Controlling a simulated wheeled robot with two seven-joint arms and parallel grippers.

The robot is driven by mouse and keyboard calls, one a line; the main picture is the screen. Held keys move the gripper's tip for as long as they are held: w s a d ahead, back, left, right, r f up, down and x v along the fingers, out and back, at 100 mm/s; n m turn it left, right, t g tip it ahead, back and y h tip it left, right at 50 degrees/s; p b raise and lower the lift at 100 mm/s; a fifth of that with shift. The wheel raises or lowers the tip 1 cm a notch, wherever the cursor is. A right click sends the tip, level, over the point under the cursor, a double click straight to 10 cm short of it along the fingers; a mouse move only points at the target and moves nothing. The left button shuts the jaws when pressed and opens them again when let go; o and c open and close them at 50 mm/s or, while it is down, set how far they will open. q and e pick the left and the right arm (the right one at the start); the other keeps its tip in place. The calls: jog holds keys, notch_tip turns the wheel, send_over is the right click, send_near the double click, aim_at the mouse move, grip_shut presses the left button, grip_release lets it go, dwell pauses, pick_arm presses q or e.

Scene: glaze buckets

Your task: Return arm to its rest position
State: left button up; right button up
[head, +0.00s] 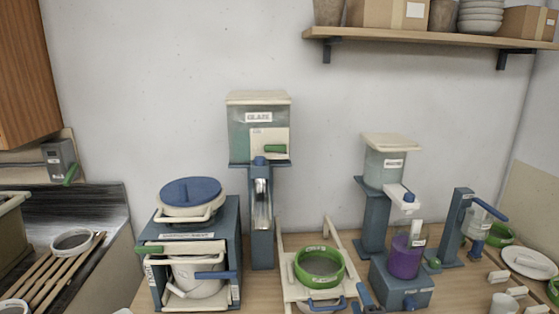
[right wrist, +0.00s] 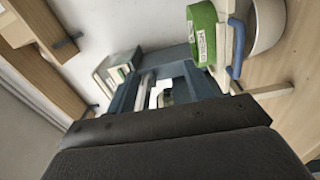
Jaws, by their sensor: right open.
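My right gripper (head: 365,298) shows only as a small dark blue part at the bottom edge of the head view, just right of the green-rimmed bucket (head: 320,267). It is open, and I see nothing held in it. In the right wrist view my own dark wrist body fills the lower part. The green-rimmed bucket (right wrist: 202,33) with its blue handle is at the upper right there, apart from the wrist body. My left gripper is not in view.
The glaze dispenser (head: 258,125) stands behind the bucket. A blue cabinet (head: 228,240) with a lidded bucket on top is to its left. A smaller dispenser (head: 385,165) with a purple-filled cup (head: 405,260) is to the right. A wall shelf (head: 430,38) hangs above.

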jog(key=s+d+f+m+g+h, duration=0.3)
jog(key=s+f+m+g, duration=0.6)
jog(key=s+f, duration=0.4)
jog(key=s+a+f+m+g+y, duration=0.15)
jog(key=s+f+m+g, duration=0.6)
jog(key=s, duration=0.85)
notch_tip(320, 180, down, 25)
jog(key=w+a, duration=0.1)
jog(key=w, duration=0.2)
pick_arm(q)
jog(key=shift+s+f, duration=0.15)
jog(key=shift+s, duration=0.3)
pick_arm(e)
jog(key=s+f, duration=0.4)
jog(key=f, duration=0.8)
jog(key=s+f, duration=0.4)
jog(key=f, duration=0.8)
jog(key=shift+s+a, duration=0.25)
jog(key=shift+a, duration=0.2)
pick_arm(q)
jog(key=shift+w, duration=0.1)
pick_arm(e)
jog(key=shift+f, duration=0.1)
